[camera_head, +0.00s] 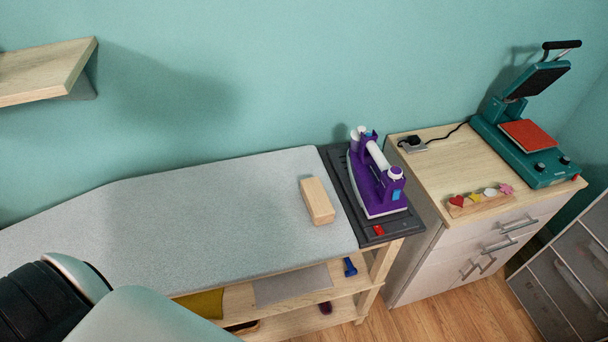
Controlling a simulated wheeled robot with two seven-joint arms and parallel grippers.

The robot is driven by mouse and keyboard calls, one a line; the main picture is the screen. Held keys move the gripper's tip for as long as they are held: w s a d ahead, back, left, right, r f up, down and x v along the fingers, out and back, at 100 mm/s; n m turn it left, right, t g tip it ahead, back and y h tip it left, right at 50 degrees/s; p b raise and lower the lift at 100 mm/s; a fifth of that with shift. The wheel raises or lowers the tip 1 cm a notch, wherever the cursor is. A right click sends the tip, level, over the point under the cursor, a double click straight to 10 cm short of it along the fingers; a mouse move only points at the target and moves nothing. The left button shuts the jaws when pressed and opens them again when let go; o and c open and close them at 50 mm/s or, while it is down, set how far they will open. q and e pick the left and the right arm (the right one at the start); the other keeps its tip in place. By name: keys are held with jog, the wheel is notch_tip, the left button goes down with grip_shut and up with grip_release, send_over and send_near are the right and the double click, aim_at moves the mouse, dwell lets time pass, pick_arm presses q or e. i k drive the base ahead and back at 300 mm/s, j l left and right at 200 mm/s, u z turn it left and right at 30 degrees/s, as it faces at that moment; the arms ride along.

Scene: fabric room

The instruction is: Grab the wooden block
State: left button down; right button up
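The wooden block (317,201) is a pale, plain rectangular piece. It lies on the grey ironing board (200,215), near the board's right end and just left of the purple iron's dark rest. Nothing touches or covers the block. Neither of my grippers shows in the head view. Part of my own body fills the lower left corner, well to the left of the block and apart from it.
A purple iron (377,180) stands on a dark rest (372,228) right of the block. Further right, a wooden-topped cabinet (428,168) bears a teal heat press (530,160). A wall shelf (45,72) juts out at upper left. The board's middle is clear.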

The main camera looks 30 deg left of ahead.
aim_at(321, 211)
jog(key=u, duration=0.75)
